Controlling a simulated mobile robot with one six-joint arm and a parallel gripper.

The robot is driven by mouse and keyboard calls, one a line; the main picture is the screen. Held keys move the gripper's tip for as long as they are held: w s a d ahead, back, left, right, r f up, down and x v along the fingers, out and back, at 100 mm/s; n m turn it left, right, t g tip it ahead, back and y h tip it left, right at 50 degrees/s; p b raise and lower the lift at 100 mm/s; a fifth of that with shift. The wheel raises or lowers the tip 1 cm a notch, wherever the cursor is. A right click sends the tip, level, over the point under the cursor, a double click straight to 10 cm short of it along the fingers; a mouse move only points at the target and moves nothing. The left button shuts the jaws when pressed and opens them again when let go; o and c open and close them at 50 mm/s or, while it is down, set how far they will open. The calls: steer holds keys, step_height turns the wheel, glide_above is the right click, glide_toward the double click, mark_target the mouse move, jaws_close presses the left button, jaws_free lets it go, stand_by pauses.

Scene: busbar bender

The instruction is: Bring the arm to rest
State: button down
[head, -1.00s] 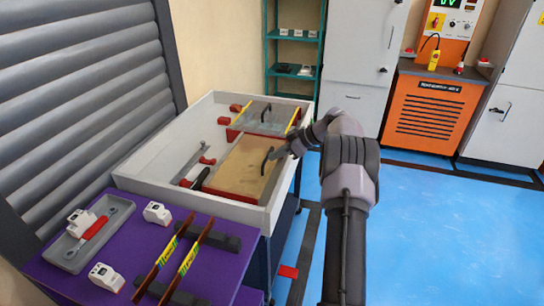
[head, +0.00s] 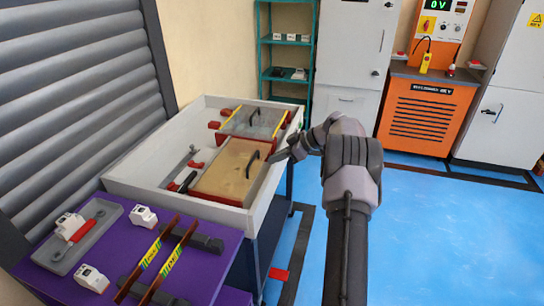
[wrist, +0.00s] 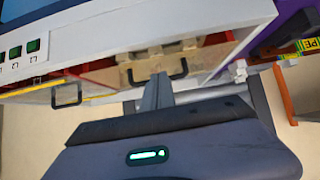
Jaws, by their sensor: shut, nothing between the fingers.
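My gripper (head: 284,156) is at the end of my arm, near the right wall of the white tray bench (head: 268,207) in the head view. In the wrist view my gripper (wrist: 158,92) shows its fingers together with nothing between them. A tan panel (head: 226,171) with a black handle (head: 253,164) lies in the tray just left of my fingertips. The fingertips look apart from the handle. The handle also shows in the wrist view (wrist: 179,70), just beyond my fingers.
A clear-topped box (head: 252,124) sits behind the tan panel. A purple table (head: 200,268) at lower left holds striped bars (head: 165,260), white devices and a grey tray with a wrench (head: 80,231). An orange cabinet (head: 425,115) stands at the back right. The blue floor (head: 440,240) on the right is clear.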

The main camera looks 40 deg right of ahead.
step_height(320, 180, down, 3)
steer(key=s+d+p, duration=0.1)
steer(key=s+d, duration=0.1)
steer(key=s, duration=0.1)
steer(key=w+a+r+m+g, duration=0.2)
steer(key=a+r, duration=0.7)
steer(key=s+a+r+m+g+h, duration=0.1)
steer(key=s+a+r, duration=0.25)
steer(key=a, duration=0.45)
steer(key=s+a+r+m, duration=0.2)
steer(key=a+r, duration=0.3)
steer(key=a, duration=0.2)
steer(key=s+a+r+m+g+h, duration=0.1)
steer(key=s+a+r, duration=0.25)
steer(key=a, duration=0.45)
steer(key=s+a+m, duration=0.1)
steer(key=s+a, duration=0.3)
steer(key=s, duration=0.3)
steer(key=s+a+f+m+h, duration=0.1)
steer(key=s+a+m, duration=0.1)
steer(key=s, duration=0.5)
steer(key=s+a+f+m+t, duration=0.1)
steer(key=s+a+m, duration=0.1)
steer(key=s+a, duration=0.3)
steer(key=shift+s+a+h, duration=0.3)
steer(key=shift+s, duration=0.85)
steer(key=shift+f, duration=0.1)
